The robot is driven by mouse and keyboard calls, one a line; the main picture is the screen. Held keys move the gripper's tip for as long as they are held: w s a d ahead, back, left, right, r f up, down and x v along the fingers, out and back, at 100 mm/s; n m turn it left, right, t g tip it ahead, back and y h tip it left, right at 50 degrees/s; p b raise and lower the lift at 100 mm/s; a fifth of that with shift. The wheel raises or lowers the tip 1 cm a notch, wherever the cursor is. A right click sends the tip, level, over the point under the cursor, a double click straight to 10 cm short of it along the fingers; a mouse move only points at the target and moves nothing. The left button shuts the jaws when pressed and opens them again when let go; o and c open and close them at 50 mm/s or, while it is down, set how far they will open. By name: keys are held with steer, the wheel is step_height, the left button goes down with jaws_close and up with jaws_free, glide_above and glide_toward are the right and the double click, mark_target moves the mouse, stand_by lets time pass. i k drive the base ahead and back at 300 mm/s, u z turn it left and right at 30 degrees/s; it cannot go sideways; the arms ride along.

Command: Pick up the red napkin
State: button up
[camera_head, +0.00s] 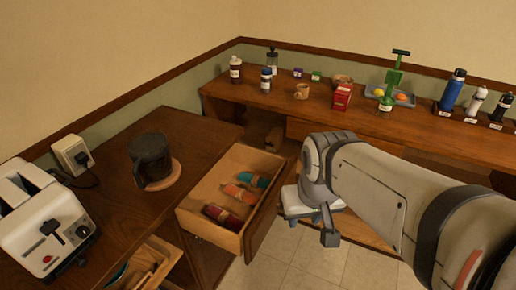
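A red rolled napkin (223,217) lies near the front end of an open wooden drawer (207,183). An orange rolled napkin (240,194) and a teal rolled napkin (254,180) lie behind it in the same drawer. Each roll has a band around it. My gripper (304,220) hangs to the right of the drawer, clear of the napkins, and points down. Its fingertips are small and partly hidden, so I cannot tell whether it is open or shut.
A toaster (48,228) and a dark round pot (151,158) stand on the left counter. A lower drawer (148,268) is partly open. Bottles, a mug (302,91) and a red box (342,96) stand on the back counter. The drawer's raised walls surround the napkins.

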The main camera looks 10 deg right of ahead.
mark_target(224, 218)
steer(key=k, duration=1.3)
steer(key=z, duration=0.4)
steer(key=i, duration=1.95)
steer(key=u, duration=0.45)
steer(key=k, duration=0.8)
steer(key=u, duration=0.2)
steer(key=i, duration=0.8)
